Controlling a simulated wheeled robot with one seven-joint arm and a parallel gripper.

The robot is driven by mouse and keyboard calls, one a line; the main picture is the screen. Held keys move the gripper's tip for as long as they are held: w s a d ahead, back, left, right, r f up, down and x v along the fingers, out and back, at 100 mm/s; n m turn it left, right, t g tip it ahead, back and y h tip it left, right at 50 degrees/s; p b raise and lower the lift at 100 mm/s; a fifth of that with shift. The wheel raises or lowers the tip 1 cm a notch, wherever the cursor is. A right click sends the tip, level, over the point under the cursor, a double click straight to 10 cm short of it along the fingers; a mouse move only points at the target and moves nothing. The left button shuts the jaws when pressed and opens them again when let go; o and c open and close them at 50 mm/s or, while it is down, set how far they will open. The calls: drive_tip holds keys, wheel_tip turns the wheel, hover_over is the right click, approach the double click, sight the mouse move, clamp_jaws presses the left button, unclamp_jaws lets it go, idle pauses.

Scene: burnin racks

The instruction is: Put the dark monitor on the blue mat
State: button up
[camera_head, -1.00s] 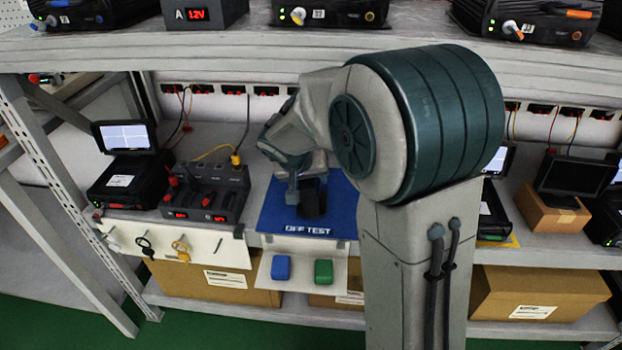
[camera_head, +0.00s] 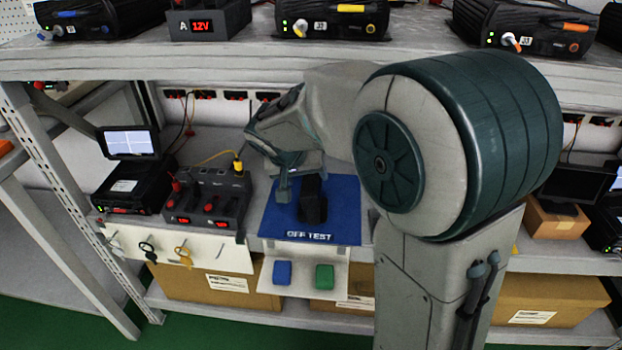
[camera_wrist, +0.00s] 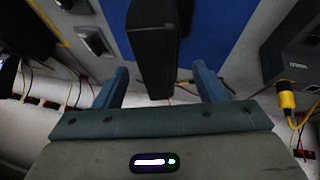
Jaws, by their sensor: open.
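The blue mat (camera_head: 340,215), lettered "OFF TEST" at its front edge, lies on the bench shelf; it also shows in the wrist view (camera_wrist: 213,32). A narrow dark upright thing (camera_head: 312,205) stands on it, apparently the dark monitor seen edge-on; its screen is not visible. In the wrist view this dark body (camera_wrist: 152,50) reaches between my fingers, with a gap on each side. My gripper (camera_wrist: 160,84) is open around its near end, not closed on it. In the head view my gripper (camera_head: 296,178) is at the mat's rear left, partly hidden by my arm.
Left of the mat are a dark supply unit (camera_head: 208,197) with cables and a lit monitor (camera_head: 130,142). Another dark-screened monitor (camera_head: 577,183) sits on a cardboard box (camera_head: 556,220) at right. An upper shelf (camera_head: 230,62) overhangs.

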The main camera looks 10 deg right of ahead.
drive_tip(key=v, duration=0.5)
drive_tip(key=shift+r+p, duration=0.35)
drive_tip(key=shift+p, duration=0.05)
drive_tip(key=shift+s, duration=0.35)
drive_tip(key=s+d+f+n+g+y, duration=0.1)
drive_tip(key=s+d+f+y, duration=0.1)
drive_tip(key=s, duration=0.8)
drive_tip(key=s+d+f+n+g+y, duration=0.1)
drive_tip(key=s+d+f, duration=0.3)
drive_tip(key=s, duration=0.6)
drive_tip(key=shift+n+g+y, duration=0.3)
drive_tip(key=shift+g+y, duration=0.3)
drive_tip(key=shift+g, duration=0.2)
